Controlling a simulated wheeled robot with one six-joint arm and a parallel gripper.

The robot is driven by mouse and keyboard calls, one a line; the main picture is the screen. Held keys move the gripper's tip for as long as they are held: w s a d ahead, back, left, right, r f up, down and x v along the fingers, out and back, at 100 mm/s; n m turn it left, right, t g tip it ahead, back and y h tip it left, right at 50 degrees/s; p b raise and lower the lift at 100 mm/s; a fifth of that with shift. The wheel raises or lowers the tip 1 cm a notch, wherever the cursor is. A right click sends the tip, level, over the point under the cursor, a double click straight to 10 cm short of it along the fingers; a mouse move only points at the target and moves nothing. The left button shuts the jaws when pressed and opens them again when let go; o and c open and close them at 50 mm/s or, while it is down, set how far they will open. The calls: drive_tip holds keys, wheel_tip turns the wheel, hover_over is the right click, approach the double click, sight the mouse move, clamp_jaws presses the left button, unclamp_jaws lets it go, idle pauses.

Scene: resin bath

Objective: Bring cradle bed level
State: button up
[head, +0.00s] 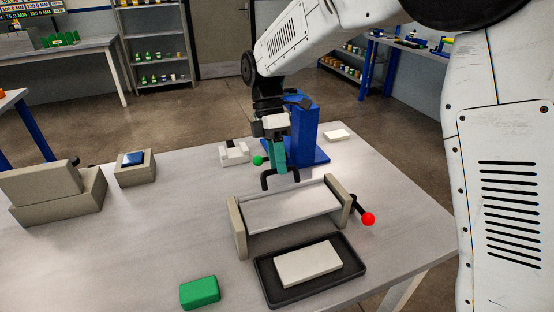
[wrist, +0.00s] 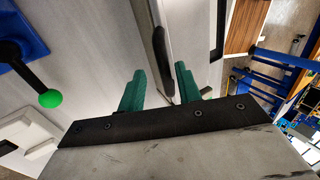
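The cradle (head: 238,228) stands on the table, with a beige end plate on each side. Its pale bed (head: 292,210) spans between them and appears to slope down toward the front; the exact tilt is hard to judge. A crank arm with a red knob (head: 368,219) sticks out at the right end. A black bar handle (head: 267,180) stands up at the bed's far side. My gripper (head: 282,168), with teal fingers, points down over that handle. In the wrist view the fingers (wrist: 160,88) are apart, with the dark handle (wrist: 162,48) between them and gaps showing.
A blue stand (head: 305,135) is close behind my gripper, with a green-knobbed lever (head: 258,161) beside it. A black tray (head: 262,278) holding a pale slab (head: 308,264) lies in front. A green block (head: 200,292) and beige blocks (head: 60,205) lie left.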

drive_tip(key=shift+r, duration=0.1)
drive_tip(key=v, duration=0.7)
drive_tip(key=shift+w+r, duration=0.2)
drive_tip(key=shift+r, duration=0.05)
drive_tip(key=shift+a, duration=0.1)
drive_tip(key=s+d+m+t, duration=0.3)
drive_tip(key=s+d+m, duration=0.7)
drive_tip(key=s, duration=0.5)
drive_tip(key=s+d+m+t+y, duration=0.1)
drive_tip(key=s+d+m+t, duration=0.2)
drive_tip(key=s+d+m, duration=0.8)
drive_tip(key=s+d, duration=0.2)
drive_tip(key=s, duration=0.2)
drive_tip(key=shift+d, duration=0.3)
drive_tip(key=shift+s+r, duration=0.1)
